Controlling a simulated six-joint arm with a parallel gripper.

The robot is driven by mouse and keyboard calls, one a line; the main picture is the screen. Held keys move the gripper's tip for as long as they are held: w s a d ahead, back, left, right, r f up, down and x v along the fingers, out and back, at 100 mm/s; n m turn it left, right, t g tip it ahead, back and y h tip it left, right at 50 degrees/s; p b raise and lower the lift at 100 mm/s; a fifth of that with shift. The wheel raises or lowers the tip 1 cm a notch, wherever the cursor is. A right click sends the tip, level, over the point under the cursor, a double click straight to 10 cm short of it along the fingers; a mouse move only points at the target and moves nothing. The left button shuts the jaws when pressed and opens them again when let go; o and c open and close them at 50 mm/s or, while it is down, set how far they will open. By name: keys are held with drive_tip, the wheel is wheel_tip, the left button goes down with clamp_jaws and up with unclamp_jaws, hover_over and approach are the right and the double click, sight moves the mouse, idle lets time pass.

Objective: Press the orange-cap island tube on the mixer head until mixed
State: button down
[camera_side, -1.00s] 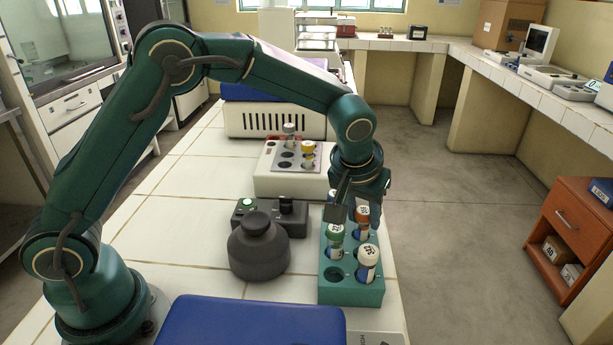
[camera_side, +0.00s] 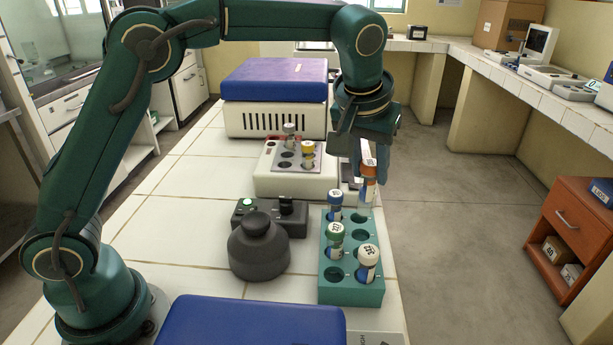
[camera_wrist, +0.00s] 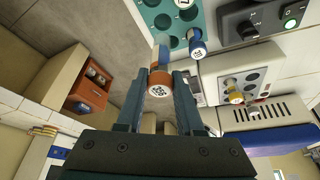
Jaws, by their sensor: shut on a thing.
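The orange-cap tube (camera_side: 368,178) is in my gripper (camera_side: 366,158), held upright above the back right of the teal rack (camera_side: 350,291). The wrist view shows its orange cap (camera_wrist: 159,84) between the two fingers (camera_wrist: 158,100). My gripper is shut on it, and the tube's lower end appears clear of the rack. The mixer (camera_side: 259,248) is a dark grey unit with a round, cupped head, left of the rack. Its control box (camera_side: 284,208) behind has a lit green button (camera_side: 248,202) and a black knob.
A white block (camera_side: 283,182) behind carries grey-cap and yellow-cap tubes. A blue-lidded box (camera_side: 275,100) stands farther back. A blue surface (camera_side: 250,322) fills the front.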

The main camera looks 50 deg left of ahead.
drive_tip(key=shift+s+a+r+n+g+y, duration=0.15)
drive_tip(key=shift+s+a+n+y, duration=0.2)
drive_tip(key=shift+s+a+n, duration=1.2)
drive_tip(key=shift+s+a+n+g+y, duration=0.2)
drive_tip(key=shift+s+a+n+y, duration=0.25)
drive_tip(key=shift+s+a, duration=2.2)
drive_tip(key=shift+s+a+r+n+g+y, duration=0.25)
drive_tip(key=shift+s+a+n, duration=0.8)
drive_tip(key=shift+s, duration=2)
drive_tip(key=shift+f, duration=0.75)
wheel_tip(320, 180, up, 6)
